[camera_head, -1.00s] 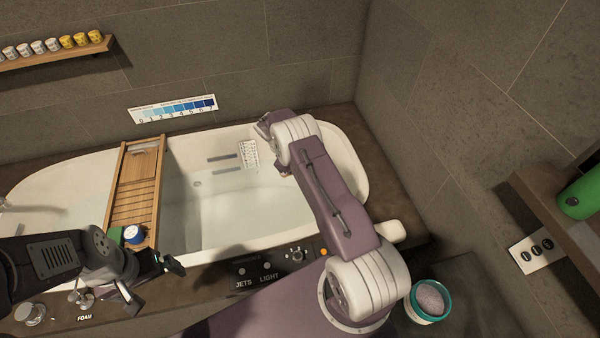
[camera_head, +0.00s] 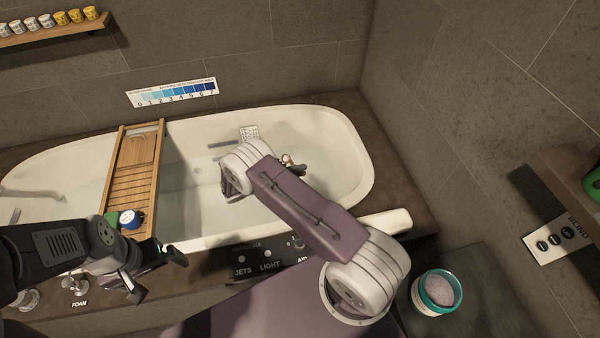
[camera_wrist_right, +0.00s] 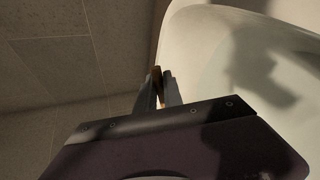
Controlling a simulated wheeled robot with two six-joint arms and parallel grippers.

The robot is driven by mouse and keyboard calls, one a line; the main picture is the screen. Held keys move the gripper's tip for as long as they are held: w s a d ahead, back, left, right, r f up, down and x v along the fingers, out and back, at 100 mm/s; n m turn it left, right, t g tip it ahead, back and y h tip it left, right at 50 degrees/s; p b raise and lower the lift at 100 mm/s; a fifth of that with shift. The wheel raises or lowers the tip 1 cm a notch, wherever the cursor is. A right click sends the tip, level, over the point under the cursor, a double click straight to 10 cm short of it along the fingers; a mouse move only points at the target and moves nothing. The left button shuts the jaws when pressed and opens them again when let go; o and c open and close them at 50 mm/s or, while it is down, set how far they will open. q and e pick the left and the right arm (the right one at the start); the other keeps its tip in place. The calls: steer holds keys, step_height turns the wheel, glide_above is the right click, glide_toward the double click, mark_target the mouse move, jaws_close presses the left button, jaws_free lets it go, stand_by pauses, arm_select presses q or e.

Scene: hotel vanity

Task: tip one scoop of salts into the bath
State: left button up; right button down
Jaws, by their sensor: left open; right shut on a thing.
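The bath (camera_head: 335,130) is a white tub holding clear water. A teal-rimmed jar of pale lilac salts (camera_head: 438,291) stands open on the dark counter at the lower right. My right gripper (camera_head: 296,164) is over the right part of the bath, partly hidden by its own arm. In the right wrist view its fingers (camera_wrist_right: 160,88) are shut on a thin brown thing (camera_wrist_right: 156,76), perhaps the scoop's handle. The scoop's bowl and any salts in it cannot be made out. My left gripper (camera_head: 160,275) is open and empty near the bath's front edge.
A wooden bath tray (camera_head: 133,180) spans the tub, with a blue-and-white jar (camera_head: 130,219) and a green item on it. Buttons line the front ledge. A numbered blue chart (camera_head: 172,92) is on the wall. A switch plate (camera_head: 555,240) is at right.

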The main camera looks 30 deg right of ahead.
steer(key=h+b, duration=0.1)
steer(key=b, duration=0.2)
steer(key=f+m+t+h+b, duration=0.1)
steer(key=h+b, duration=0.1)
steer(key=b, duration=0.2)
steer(key=f+h+b, duration=0.1)
steer(key=h+b, duration=0.1)
steer(key=b, duration=0.1)
steer(key=shift+s+a+f+m+b, duration=0.25)
steer(key=shift+a+m+b, duration=0.15)
stand_by(1.1)
steer(key=shift+a, duration=0.1)
